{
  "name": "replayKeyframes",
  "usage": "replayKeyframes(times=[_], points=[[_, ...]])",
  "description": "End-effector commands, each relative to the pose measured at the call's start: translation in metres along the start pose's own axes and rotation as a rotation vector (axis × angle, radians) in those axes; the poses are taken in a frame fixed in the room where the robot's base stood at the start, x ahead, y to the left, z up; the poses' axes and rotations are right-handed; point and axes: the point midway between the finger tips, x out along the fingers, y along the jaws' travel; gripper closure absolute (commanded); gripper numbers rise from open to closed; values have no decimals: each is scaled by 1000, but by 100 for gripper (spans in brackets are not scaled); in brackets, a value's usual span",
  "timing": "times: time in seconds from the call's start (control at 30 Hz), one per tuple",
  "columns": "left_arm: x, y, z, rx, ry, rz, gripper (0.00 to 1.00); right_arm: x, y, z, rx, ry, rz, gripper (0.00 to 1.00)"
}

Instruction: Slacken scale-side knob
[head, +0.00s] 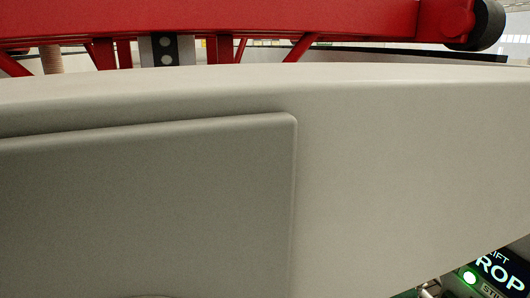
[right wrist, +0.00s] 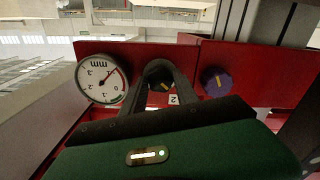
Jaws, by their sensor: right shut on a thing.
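In the right wrist view a red panel carries a round white dial (right wrist: 101,80) marked mm, with a needle and a red arc. Just right of it is a dark knob (right wrist: 157,87) with a yellow mark, partly hidden by my fingers. Farther right is a purple knob (right wrist: 216,81) with a yellow pointer line, and nothing touches it. My right gripper (right wrist: 160,70) is shut on the dark knob, its dark fingers on either side. The knobs and dial are not visible in the head view. My left gripper is in neither view.
In the head view a large pale surface close to the camera blocks most of the scene. A red frame (head: 250,22) with a black roller (head: 488,25) shows above, and a lit sign (head: 499,268) at lower right.

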Motion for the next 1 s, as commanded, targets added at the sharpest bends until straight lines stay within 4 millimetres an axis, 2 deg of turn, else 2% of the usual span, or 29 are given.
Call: replayKeyframes(times=[0.5, 1.0], points=[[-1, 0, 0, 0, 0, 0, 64, 0, 0, 0, -332, 0, -1, 100], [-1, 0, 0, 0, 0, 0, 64, 0, 0, 0, -392, -1, -1, 100]])
